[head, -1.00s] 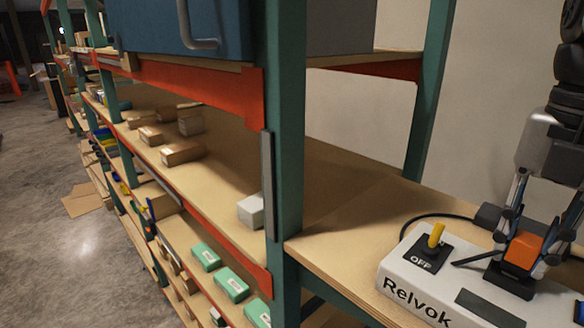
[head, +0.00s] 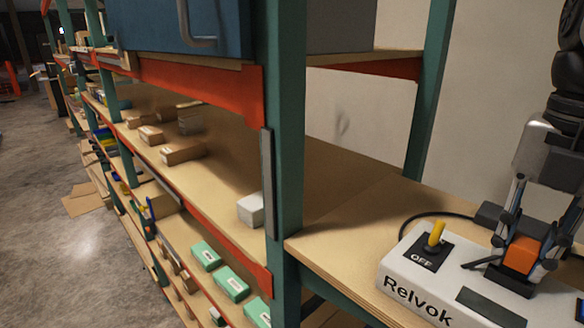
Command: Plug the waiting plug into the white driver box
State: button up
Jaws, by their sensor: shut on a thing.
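The white driver box (head: 415,283) lies on the wooden bench at the lower right in the head view, with "Relvok" printed on its front. A yellow toggle (head: 435,235) stands on its top beside the word "OFF". An orange plug (head: 520,258) with a black base is at the box's top face, right of the toggle. My gripper (head: 524,246) points down and is shut on the orange plug. The fingers hide part of the plug. I cannot tell whether it is fully seated in the box.
A black cable (head: 418,218) curves behind the box. A teal shelf post (head: 287,150) stands left of the bench (head: 350,240). Shelves to the left hold brown cartons (head: 183,153), a white block (head: 250,210) and green boxes (head: 232,283). The bench left of the driver box is clear.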

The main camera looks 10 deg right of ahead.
aim_at(528, 240)
jog(key=shift+f, duration=0.4)
dwell(0.6)
jog(key=o, duration=1.1)
jog(key=shift+o, duration=0.2)
jog(key=o, duration=0.7)
jog(key=shift+r, duration=0.1)
jog(key=shift+c, duration=0.2)
jog(key=shift+r, duration=0.2)
jog(key=shift+r+p, duration=2.9)
jog(key=shift+p, duration=0.35)
